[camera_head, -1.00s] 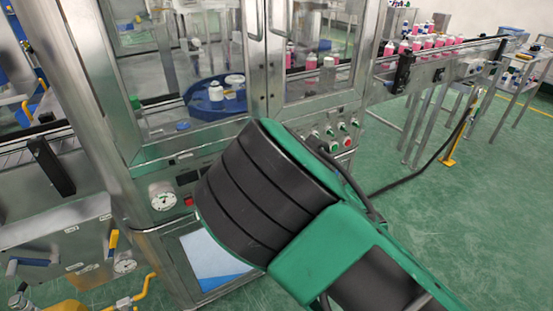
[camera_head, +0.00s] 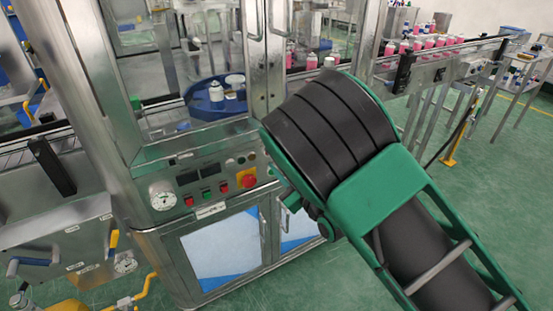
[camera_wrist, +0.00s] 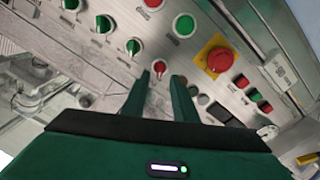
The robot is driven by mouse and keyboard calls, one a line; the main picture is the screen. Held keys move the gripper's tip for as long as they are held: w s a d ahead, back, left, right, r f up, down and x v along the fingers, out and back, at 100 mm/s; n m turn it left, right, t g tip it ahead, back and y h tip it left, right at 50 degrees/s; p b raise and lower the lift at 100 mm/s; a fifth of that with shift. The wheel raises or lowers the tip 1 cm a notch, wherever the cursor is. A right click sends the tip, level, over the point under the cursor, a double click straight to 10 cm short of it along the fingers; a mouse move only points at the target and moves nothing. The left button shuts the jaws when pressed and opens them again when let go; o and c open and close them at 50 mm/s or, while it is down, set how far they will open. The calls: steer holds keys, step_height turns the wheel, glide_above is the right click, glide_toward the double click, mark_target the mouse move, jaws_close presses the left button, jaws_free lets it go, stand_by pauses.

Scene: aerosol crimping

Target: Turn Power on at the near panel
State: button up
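The near control panel (camera_head: 205,183) is on the front of the steel machine in the head view. It also fills the upper part of the wrist view (camera_wrist: 115,60). There it carries several green knobs (camera_wrist: 133,47), a green button (camera_wrist: 183,25), a red button (camera_wrist: 183,52) and a small red knob (camera_wrist: 160,67). Labels are too small to read, so I cannot tell which control is Power. My gripper (camera_wrist: 162,78) points at the panel with its fingers apart. The small red knob shows between the fingertips; contact cannot be judged. My arm hides the gripper in the head view.
A red emergency stop on a yellow plate (camera_wrist: 219,58) is right of the fingers, with small red and green buttons (camera_wrist: 252,94) beyond. Glass doors (camera_head: 205,60) rise above the panel. A conveyor with pink bottles (camera_head: 430,43) is at the back right. Green floor is open at right.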

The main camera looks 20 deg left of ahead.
steer(key=shift+x, duration=2.4)
